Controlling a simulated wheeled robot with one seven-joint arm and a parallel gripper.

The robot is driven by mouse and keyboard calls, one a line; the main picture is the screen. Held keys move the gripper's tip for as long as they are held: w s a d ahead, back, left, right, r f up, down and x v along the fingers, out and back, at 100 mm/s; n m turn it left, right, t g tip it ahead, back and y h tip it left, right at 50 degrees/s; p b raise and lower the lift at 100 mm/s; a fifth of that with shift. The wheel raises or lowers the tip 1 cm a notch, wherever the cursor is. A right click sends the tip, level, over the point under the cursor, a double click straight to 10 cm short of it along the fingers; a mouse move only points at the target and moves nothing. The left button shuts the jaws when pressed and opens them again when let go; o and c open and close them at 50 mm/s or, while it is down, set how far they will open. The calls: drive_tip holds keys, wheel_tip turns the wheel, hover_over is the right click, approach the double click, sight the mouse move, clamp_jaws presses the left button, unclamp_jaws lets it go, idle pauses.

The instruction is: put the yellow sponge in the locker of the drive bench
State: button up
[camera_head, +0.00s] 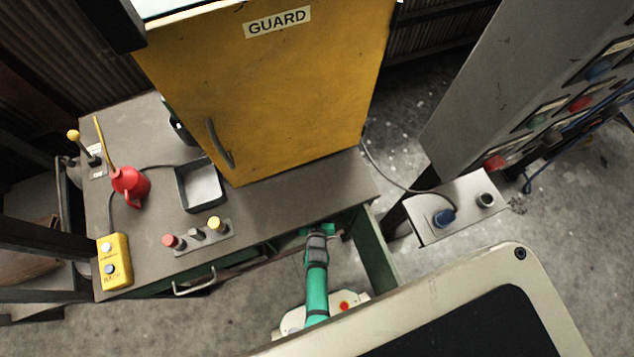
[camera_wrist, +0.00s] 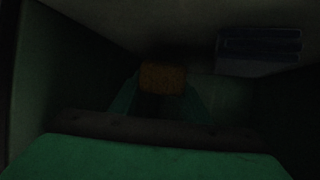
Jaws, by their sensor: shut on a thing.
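The yellow sponge (camera_wrist: 163,78) shows dimly in the wrist view, between the tips of the two green fingers of my gripper (camera_wrist: 160,95). The gripper is shut on it. The surroundings there are very dark, like the inside of a compartment. In the head view my green arm reaches to the front edge of the drive bench (camera_head: 290,200), and my gripper is mostly hidden under the bench top. A green panel (camera_head: 375,255), perhaps the locker's open door, stands out from the bench to the right of my arm. I cannot tell whether the sponge touches a surface.
A dark blue ribbed object (camera_wrist: 258,45) lies at the upper right in the wrist view. On the bench stand a yellow guard (camera_head: 270,95), a grey tray (camera_head: 201,185), a red oil can (camera_head: 130,185) and a yellow button box (camera_head: 114,262). A drawer handle (camera_head: 195,284) is left of my arm.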

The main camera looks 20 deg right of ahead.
drive_tip(key=shift+f, duration=1.5)
drive_tip(key=o, duration=1.1)
drive_tip(key=shift+f, duration=0.1)
drive_tip(key=v, duration=1.2)
drive_tip(key=shift+s+a+r, duration=0.25)
drive_tip(key=shift+r, duration=0.15)
drive_tip(key=s+a+r+n+t+y, duration=0.1)
drive_tip(key=s+a+r, duration=0.2)
drive_tip(key=r, duration=1)
drive_tip(key=s+a+r+n+t+y, duration=0.1)
drive_tip(key=s+r, duration=0.4)
drive_tip(key=r, duration=0.8)
drive_tip(key=s+a+r+n+t+y, duration=0.1)
drive_tip(key=s+a+r+n+y, duration=0.1)
drive_tip(key=r, duration=1.2)
drive_tip(key=s+a+y, duration=0.1)
drive_tip(key=s+a, duration=0.1)
drive_tip(key=a, duration=0.1)
drive_tip(key=shift+s+a+n+t, duration=0.3)
drive_tip(key=shift+s+a, duration=0.05)
